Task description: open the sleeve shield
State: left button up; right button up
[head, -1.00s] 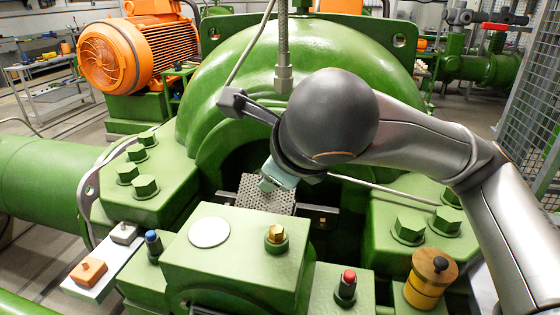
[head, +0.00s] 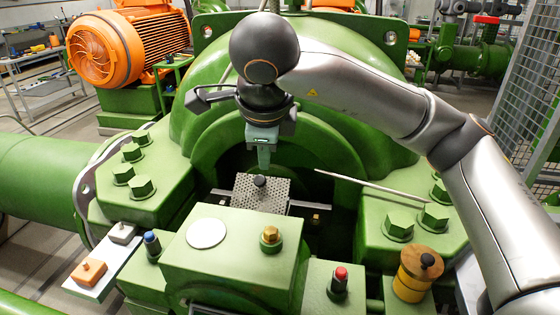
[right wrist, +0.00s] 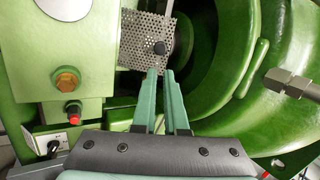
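The sleeve shield is a perforated grey metal plate (head: 246,193) with a black knob (head: 260,181). It lies across the dark opening in front of the big green housing. In the right wrist view the perforated plate (right wrist: 133,42) and its knob (right wrist: 158,47) are just beyond my fingertips. My right gripper (head: 264,166) points down above the knob and is apart from it. In the right wrist view its two teal fingers (right wrist: 160,73) have a narrow, empty gap between them. My left gripper does not show.
A green block (head: 235,250) with a brass bolt stands in front of the shield. A thin metal rod (head: 370,184) juts out at the right. Red (head: 339,283) and blue (head: 152,244) knobs and a yellow-and-black cylinder (head: 416,272) stand nearby. Large green bolts flank the opening.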

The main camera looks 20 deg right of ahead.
jog(key=w+n+g+p, duration=0.1)
jog(key=w+n, duration=0.1)
jog(key=w+d+n+g+p, duration=0.1)
jog(key=n+g, duration=0.1)
jog(key=n, duration=0.1)
jog(key=w+d+n+g+p, duration=0.1)
jog(key=w+n+g, duration=0.1)
jog(key=shift+w+d+f+y+p, duration=0.25)
jog(key=shift+w+y+p, duration=0.05)
jog(key=shift+w+p, duration=0.1)
grip_shut()
jog(key=w+d+n+g+y+p, duration=0.3)
jog(key=w+d+n+p, duration=0.15)
jog(key=n, duration=0.45)
jog(key=s+d+x, duration=0.1)
jog(key=x, duration=0.8)
jog(key=shift+a+f, duration=0.25)
jog(key=shift+s, duration=0.1)
